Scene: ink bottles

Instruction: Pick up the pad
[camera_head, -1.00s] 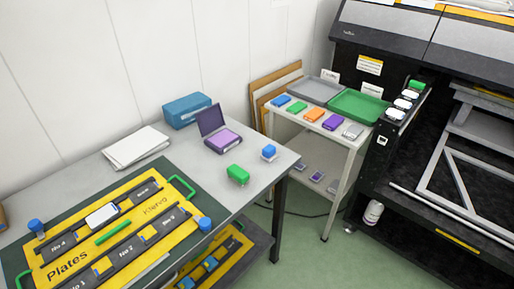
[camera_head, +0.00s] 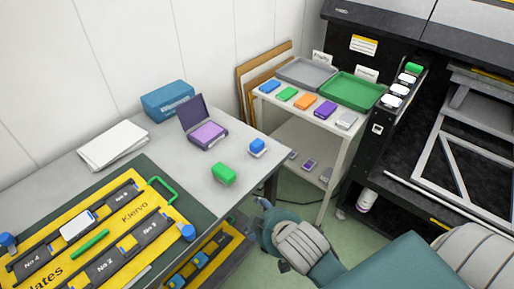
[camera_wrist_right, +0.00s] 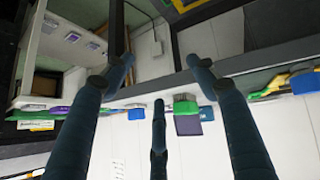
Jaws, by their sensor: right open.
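The purple pad (camera_head: 208,134) lies in an open dark purple case (camera_head: 192,111) on the grey table, its lid raised at the back. My right gripper (camera_head: 262,228) comes in from the lower right. It is beside the table's right end, below the tabletop and apart from the pad. In the wrist view, which is upside down, its fingers (camera_wrist_right: 160,75) are spread and empty. A green-handled block (camera_wrist_right: 186,105) shows between them, with a purple shape (camera_wrist_right: 188,125) behind it, probably the pad's case. My left gripper is not in view.
A green-handled block (camera_head: 223,174) and a blue-handled one (camera_head: 257,147) stand near the pad. A blue box (camera_head: 167,101), white paper (camera_head: 113,145) and a yellow plate board (camera_head: 150,201) share the table. A cart (camera_head: 335,133) with trays and coloured pads stands to the right.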

